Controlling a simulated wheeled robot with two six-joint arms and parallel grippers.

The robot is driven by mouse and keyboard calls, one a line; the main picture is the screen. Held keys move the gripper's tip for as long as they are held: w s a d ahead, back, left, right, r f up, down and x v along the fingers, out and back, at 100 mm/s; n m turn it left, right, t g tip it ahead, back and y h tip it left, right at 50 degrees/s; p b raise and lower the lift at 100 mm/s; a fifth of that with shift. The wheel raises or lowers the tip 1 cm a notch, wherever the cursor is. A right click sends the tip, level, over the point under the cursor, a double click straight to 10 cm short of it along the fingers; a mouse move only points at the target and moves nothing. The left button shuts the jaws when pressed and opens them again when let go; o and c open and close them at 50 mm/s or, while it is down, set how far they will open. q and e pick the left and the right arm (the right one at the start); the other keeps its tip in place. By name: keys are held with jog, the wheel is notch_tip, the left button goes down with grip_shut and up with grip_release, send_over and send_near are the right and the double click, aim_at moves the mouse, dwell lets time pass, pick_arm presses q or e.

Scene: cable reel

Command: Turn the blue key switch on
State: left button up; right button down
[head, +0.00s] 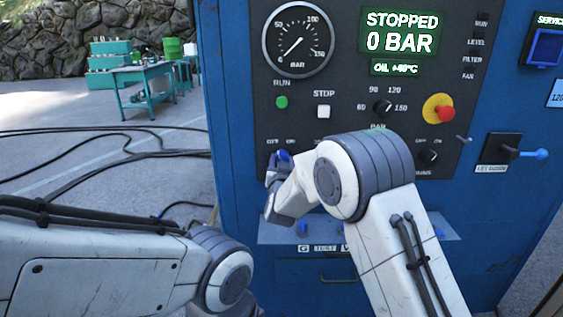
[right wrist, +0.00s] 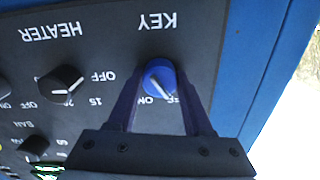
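The blue key switch (right wrist: 159,77) sits under the label KEY, which appears upside down in the right wrist view. Its white pointer line slants to the lower right, toward the partly hidden OFF label and away from ON. My right gripper (right wrist: 160,82) has one dark finger on each side of the knob, with no clear gap at the tips; it looks shut on it. In the head view the knob (head: 284,155) shows as a small blue spot beside my right gripper (head: 277,168). My left gripper is out of view; only my left arm shows.
The heater knob (right wrist: 66,84) is beside the key switch. Cables (head: 100,150) lie on the ground.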

jog(key=shift+f+m+b, duration=0.15)
jog(key=shift+m+b, duration=0.35)
jog(key=shift+b, duration=0.4)
jog(key=m+b, duration=0.8)
jog(key=b, duration=0.1)
jog(key=shift+b, duration=0.4)
jog(key=shift+m+b, duration=1.15)
jog(key=shift+m, duration=0.35)
jog(key=shift+c, duration=1.5)
grip_release()
jog(key=s, duration=1)
jog(key=shift+s, duration=0.25)
